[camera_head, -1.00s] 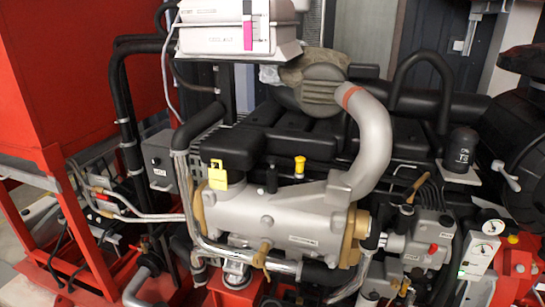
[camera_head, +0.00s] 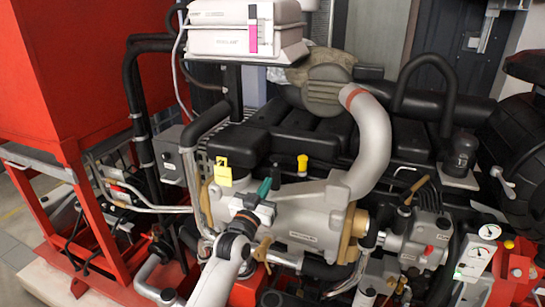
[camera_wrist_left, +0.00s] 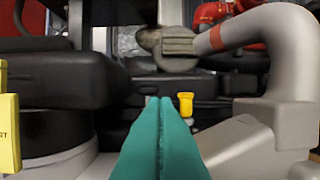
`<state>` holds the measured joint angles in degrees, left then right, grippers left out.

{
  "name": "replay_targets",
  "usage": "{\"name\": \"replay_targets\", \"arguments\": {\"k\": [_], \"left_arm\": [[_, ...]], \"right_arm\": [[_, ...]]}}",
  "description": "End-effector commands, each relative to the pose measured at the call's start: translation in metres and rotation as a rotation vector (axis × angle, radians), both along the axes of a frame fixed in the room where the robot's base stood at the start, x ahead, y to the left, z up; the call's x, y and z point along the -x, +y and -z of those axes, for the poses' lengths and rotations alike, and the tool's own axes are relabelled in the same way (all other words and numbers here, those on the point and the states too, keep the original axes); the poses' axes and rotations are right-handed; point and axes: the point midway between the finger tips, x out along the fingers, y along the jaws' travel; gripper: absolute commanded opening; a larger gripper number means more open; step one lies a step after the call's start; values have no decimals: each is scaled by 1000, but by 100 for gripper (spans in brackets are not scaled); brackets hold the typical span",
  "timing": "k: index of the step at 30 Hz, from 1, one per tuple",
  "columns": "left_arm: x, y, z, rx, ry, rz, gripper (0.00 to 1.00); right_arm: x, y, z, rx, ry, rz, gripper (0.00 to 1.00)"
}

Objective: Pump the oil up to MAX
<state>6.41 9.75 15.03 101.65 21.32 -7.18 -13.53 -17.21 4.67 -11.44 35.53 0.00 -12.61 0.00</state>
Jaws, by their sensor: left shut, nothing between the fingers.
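A white box (camera_head: 215,42) stands at the top of the head view; on its front is a white strip with a pink bar (camera_head: 253,40) below its top. Any MAX mark is too small to read. A yellow-capped knob (camera_head: 302,163) stands upright on the engine; it also shows in the left wrist view (camera_wrist_left: 185,104). My left gripper (camera_head: 266,184), with teal fingers, is shut and empty. It is over the grey engine body, to the left of the yellow knob and apart from it. Its fingers also show in the wrist view (camera_wrist_left: 159,99). My right gripper is out of view.
A yellow tag (camera_head: 222,172) hangs left of my gripper. A thick grey pipe (camera_head: 374,140) curves down on the right. Black engine covers (camera_head: 330,138) lie behind. Round gauges (camera_head: 488,231) are at lower right, and a red frame (camera_head: 50,205) stands at left.

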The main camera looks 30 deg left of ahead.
Motion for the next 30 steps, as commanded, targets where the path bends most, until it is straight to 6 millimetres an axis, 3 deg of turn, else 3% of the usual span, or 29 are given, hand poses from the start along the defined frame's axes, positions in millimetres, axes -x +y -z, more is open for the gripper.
{"name": "replay_targets", "arguments": {"k": [1,5,18,23,30], "left_arm": [[1,5,-19,-4,-43,-12,0],[4,12,-41,-8,-100,-26,0],[1,14,-46,-9,-108,-29,0],[-18,18,-56,-10,-108,-28,0],[-64,30,-73,-10,-107,-29,0]], "right_arm": [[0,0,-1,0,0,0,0],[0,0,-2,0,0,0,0],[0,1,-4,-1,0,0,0],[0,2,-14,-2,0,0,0],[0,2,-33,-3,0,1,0]]}}
